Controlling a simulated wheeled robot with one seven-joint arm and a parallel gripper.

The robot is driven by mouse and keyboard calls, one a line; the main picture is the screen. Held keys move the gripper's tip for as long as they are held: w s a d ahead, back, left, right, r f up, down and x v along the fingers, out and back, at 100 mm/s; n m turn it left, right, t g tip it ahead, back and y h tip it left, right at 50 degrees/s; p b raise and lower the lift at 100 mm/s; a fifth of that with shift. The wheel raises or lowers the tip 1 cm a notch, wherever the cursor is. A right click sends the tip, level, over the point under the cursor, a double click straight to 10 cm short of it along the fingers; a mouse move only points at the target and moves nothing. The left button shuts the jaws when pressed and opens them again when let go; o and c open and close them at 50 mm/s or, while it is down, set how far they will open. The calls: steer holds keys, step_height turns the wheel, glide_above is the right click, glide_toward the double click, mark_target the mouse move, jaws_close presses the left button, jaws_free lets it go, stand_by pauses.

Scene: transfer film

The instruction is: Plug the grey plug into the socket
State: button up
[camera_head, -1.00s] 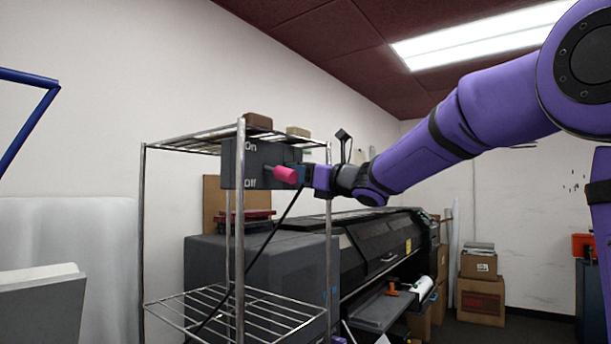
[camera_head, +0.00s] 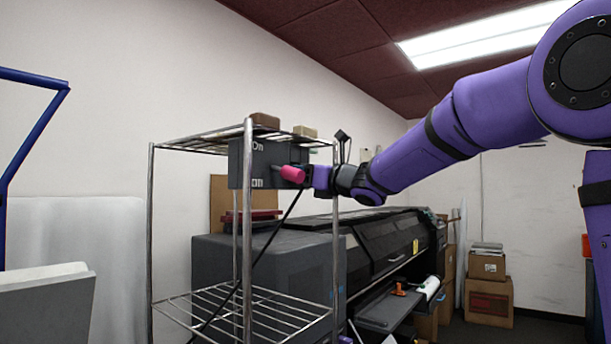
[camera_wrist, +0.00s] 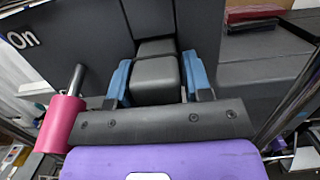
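My gripper (camera_wrist: 158,82) has two blue fingertips closed on the sides of the grey plug (camera_wrist: 155,78). In the head view my gripper (camera_head: 309,175) is at the dark switch box (camera_head: 242,165), just beyond a pink handle (camera_head: 293,173). In the wrist view the plug points at the dark face behind it. The socket opening is hidden, and I cannot tell whether the plug touches or enters it. The pink handle (camera_wrist: 62,124) stands on a grey rod left of my gripper, apart from the fingers. A black cable (camera_head: 272,238) hangs below my gripper.
The box sits inside a wire rack (camera_head: 248,240), whose metal posts stand close to my gripper. A large dark printer (camera_head: 375,245) stands behind. Red items (camera_head: 250,215) lie beneath the box. Cardboard boxes (camera_head: 487,300) are at the right by the wall.

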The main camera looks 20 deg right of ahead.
steer(key=o, duration=0.3)
steer(key=v, duration=1)
steer(key=shift+s+d, duration=0.2)
steer(key=shift+s, duration=0.1)
steer(key=shift+f, duration=0.1)
